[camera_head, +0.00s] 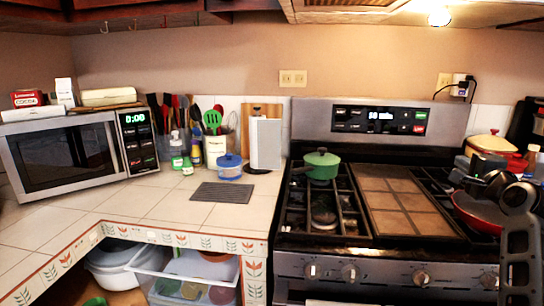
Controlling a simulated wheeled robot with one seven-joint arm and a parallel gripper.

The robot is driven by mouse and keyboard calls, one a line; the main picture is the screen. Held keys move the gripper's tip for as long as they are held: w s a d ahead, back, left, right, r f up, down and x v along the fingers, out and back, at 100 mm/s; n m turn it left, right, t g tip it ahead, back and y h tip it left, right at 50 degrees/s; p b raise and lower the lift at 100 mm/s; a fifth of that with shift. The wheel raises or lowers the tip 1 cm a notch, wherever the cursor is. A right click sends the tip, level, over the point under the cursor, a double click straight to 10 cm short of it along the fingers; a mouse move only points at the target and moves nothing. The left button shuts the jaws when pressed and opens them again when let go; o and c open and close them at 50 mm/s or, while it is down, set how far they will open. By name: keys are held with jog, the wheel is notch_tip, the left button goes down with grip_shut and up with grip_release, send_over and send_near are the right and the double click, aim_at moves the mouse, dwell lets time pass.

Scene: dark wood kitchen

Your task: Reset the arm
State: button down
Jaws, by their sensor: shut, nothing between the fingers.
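My arm rises at the right edge of the head view, dark grey, in front of the stove. It bends left at the top toward my gripper (462,170), which is small and dark against the stove's right burners. My gripper is shut with nothing in it. It appears in front of and above a red pan (475,212), which it and my arm partly hide. I cannot tell the exact gap between them.
A green lidded pot (321,164) sits on the stove's (350,262) back left burner. A yellow lidded pot (492,143) stands at the back right. The counter (150,203) at left holds a microwave (65,158), utensils, and a dark mat (222,192). The counter's front is clear.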

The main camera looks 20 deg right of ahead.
jog(key=s+a+f+n, duration=0.1)
jog(key=a+f, duration=0.3)
jog(key=s+a+f+n, duration=0.1)
jog(key=a+f, duration=0.3)
jog(key=s+a+f+n+y, duration=0.1)
jog(key=a+f+n, duration=0.1)
jog(key=a+f, duration=0.2)
jog(key=shift+f+g, duration=0.3)
jog(key=s+a+f+n+y, duration=0.2)
jog(key=s+a+f+n, duration=0.25)
jog(key=s+a, duration=0.4)
jog(key=s+a+f+n+y, duration=0.1)
jog(key=s+a+f+n, duration=0.4)
jog(key=a, duration=0.7)
jog(key=s+a+r+n+y, duration=0.2)
jog(key=s+a+n, duration=0.3)
jog(key=s, duration=0.6)
jog(key=s+a+r+n+y, duration=0.3)
jog(key=s+a+n, duration=0.2)
jog(key=s+a, duration=0.4)
jog(key=shift+s+a+r, duration=0.35)
jog(key=shift+s+r, duration=0.05)
jog(key=shift+s, duration=0.6)
